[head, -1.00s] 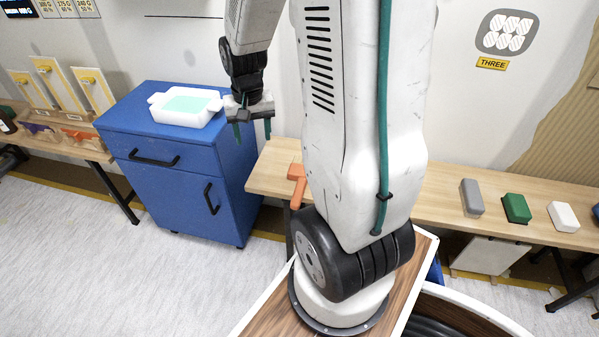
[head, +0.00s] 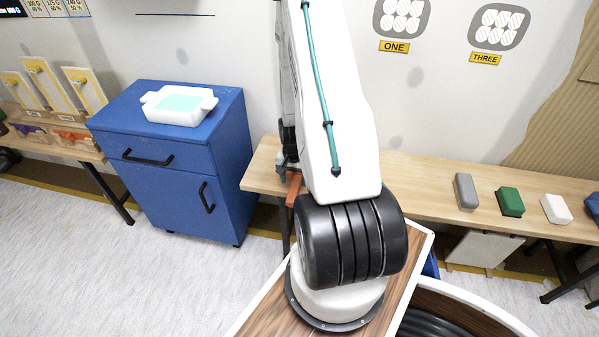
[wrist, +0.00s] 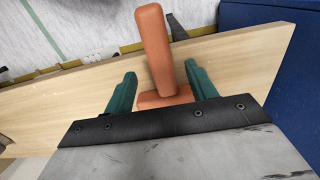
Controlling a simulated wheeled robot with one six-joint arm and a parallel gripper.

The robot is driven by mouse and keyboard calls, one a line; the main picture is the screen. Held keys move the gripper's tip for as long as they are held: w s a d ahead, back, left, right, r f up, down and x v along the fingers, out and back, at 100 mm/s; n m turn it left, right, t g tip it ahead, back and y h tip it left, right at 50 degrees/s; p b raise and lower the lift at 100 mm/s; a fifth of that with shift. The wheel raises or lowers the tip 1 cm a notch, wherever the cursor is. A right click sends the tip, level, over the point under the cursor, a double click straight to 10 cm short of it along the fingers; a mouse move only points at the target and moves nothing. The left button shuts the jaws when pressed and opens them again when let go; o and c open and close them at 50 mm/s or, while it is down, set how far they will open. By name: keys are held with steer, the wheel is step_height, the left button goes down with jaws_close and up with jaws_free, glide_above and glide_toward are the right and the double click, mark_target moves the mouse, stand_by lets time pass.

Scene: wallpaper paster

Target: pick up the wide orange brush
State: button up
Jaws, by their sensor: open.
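The wide orange brush (wrist: 155,50) lies on the wooden bench (wrist: 65,92) in the wrist view, its handle reaching past the bench edge. Its wider part is low in the picture, between my fingers. My gripper (wrist: 162,82) is open, with one green finger on each side of the brush; I cannot tell if they touch it. In the head view only a small part of the brush (head: 293,188) shows beside my arm, which hides the rest. My gripper (head: 284,172) is mostly hidden there too.
A blue cabinet (head: 185,183) with a white tray (head: 152,113) on top stands left of the bench. Grey (head: 466,191), green (head: 510,202) and white (head: 556,209) blocks lie on the right of the bench. Wall signs hang above.

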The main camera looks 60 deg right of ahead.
mark_target(294, 187)
step_height(294, 187, down, 4)
steer(key=shift+a+f, duration=0.15)
steer(key=shift+f, duration=0.05)
steer(key=shift+c, duration=0.3)
steer(key=c, duration=1)
steer(key=shift+r, duration=0.1)
steer(key=shift+r, duration=0.85)
steer(key=shift+s+a+r, duration=0.1)
steer(key=shift+s+r, duration=0.15)
steer(key=shift+r, duration=0.25)
steer(key=shift+s+r, duration=0.2)
steer(key=shift+r, duration=0.25)
steer(key=s+a+r, duration=0.1)
steer(key=s+a, duration=0.2)
steer(key=s, duration=1.1)
steer(key=shift+s+a+r, duration=0.15)
steer(key=shift+s, duration=0.2)
